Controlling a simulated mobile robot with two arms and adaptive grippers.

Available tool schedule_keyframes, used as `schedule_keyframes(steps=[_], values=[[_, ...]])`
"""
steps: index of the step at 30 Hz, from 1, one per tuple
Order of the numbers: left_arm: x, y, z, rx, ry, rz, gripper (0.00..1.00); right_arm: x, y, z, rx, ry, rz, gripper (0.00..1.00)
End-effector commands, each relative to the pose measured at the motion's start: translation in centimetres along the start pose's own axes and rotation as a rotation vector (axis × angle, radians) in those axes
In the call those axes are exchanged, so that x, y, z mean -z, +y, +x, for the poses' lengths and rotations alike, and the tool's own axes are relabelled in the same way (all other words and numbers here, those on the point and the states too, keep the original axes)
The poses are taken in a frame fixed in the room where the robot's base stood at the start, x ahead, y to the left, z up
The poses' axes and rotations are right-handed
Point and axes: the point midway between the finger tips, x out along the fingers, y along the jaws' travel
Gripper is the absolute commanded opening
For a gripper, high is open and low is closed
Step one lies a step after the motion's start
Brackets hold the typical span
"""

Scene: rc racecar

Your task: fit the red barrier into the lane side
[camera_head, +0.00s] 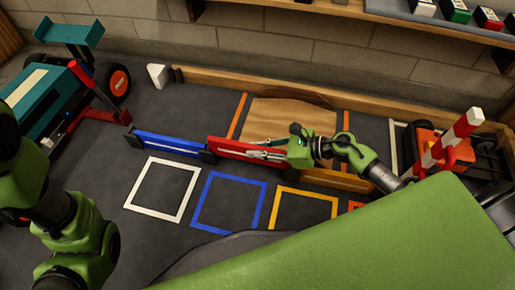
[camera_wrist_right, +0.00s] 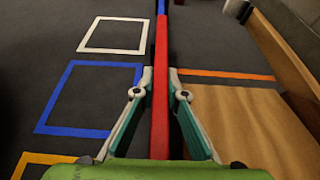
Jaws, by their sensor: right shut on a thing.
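The red barrier (camera_head: 228,147) is a long thin bar. In the head view its left end meets a dark post (camera_head: 208,155) beside the blue barrier (camera_head: 168,143), roughly in line with it. My right gripper (camera_head: 270,153) is shut on the red barrier near its right part. In the right wrist view the two fingers (camera_wrist_right: 161,85) press on both sides of the red barrier (camera_wrist_right: 160,125), which runs straight ahead to the blue barrier (camera_wrist_right: 161,8). Whether the red barrier is fully seated cannot be told. My left arm shows at the left, its gripper out of view.
A wooden ramp (camera_head: 290,120) lies behind the red barrier. White (camera_head: 160,190), blue (camera_head: 228,200) and yellow (camera_head: 303,208) floor squares lie in front. A teal racecar (camera_head: 45,95) stands left. A red-and-white striped pole (camera_head: 450,138) and an orange car (camera_head: 425,135) are at right.

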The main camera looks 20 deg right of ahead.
Motion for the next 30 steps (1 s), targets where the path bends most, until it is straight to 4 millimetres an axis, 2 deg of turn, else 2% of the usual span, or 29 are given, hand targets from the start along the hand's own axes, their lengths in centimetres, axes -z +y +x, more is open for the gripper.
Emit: schedule_keyframes(steps=[30], values=[[0.8, 0.5, -2.2, 0.000, 0.000, 0.000, 0.40, 2.4, 0.0, 1.0, 0.001, -0.001, -0.001, 0.00]])
